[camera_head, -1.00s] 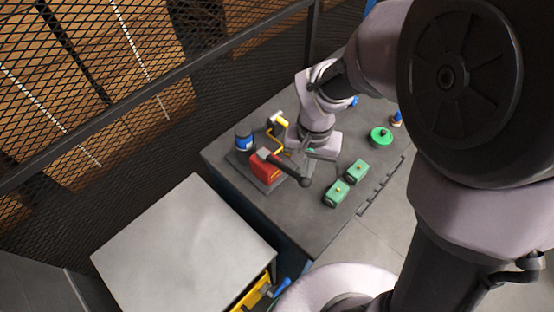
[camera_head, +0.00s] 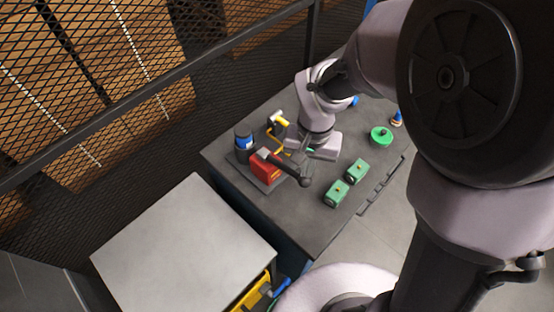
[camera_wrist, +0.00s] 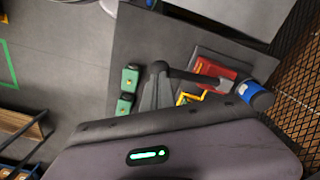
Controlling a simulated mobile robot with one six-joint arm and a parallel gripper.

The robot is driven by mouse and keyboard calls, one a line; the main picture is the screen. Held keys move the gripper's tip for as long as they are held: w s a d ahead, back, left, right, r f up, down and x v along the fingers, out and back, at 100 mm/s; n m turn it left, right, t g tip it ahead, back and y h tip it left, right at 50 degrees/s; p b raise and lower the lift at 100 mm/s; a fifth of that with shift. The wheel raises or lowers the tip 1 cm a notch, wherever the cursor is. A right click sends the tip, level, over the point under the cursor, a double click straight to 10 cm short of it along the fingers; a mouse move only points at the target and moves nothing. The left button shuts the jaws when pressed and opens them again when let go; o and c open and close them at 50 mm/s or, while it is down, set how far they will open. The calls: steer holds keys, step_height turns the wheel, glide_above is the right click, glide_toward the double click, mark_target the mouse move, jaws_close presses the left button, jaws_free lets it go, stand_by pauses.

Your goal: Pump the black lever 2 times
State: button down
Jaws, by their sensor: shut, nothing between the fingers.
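The black lever (camera_head: 289,171) sticks out from a red pump block (camera_head: 264,168) on a dark base plate, with its round knob end toward the front right. The lever (camera_wrist: 186,75) also shows in the wrist view, running from the red block (camera_wrist: 214,71) to the knob. My gripper (camera_head: 300,160) is just behind the lever in the head view, shut and empty. In the wrist view my gripper (camera_wrist: 157,78) points at the knob end. Whether it touches the lever I cannot tell.
A blue and black cylinder (camera_head: 244,142) and a yellow bent part (camera_head: 272,139) stand by the red block. Two green blocks (camera_head: 346,183) and a green round part (camera_head: 381,136) lie to the right on the dark table. A grey cabinet (camera_head: 180,250) stands front left; mesh fencing runs behind.

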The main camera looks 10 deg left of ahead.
steer(key=shift+f+b, duration=3.6)
steer(key=shift+f, duration=0.6)
step_height(320, 180, up, 11)
steer(key=p, duration=0.8)
steer(key=shift+f+p, duration=0.15)
steer(key=shift+p, duration=0.25)
steer(key=shift+f, duration=0.15)
steer(key=shift+d+b, duration=0.15)
steer(key=shift+b, duration=0.45)
steer(key=s+d+r+m+t+y+b, duration=0.1)
steer(key=s+d+r+t+b, duration=0.15)
steer(key=b, duration=0.35)
steer(key=m+t+y+b, duration=0.1)
steer(key=m+t+b, duration=0.15)
steer(key=b, duration=0.35)
glide_toward(304, 184)
steer(key=s+d+r, duration=0.2)
steer(key=s+d, duration=0.3)
steer(key=s, duration=0.1)
steer(key=shift+w+d+r+n+t, duration=0.15)
steer(key=shift+w+n+t, duration=0.1)
steer(key=shift+n+t, duration=0.15)
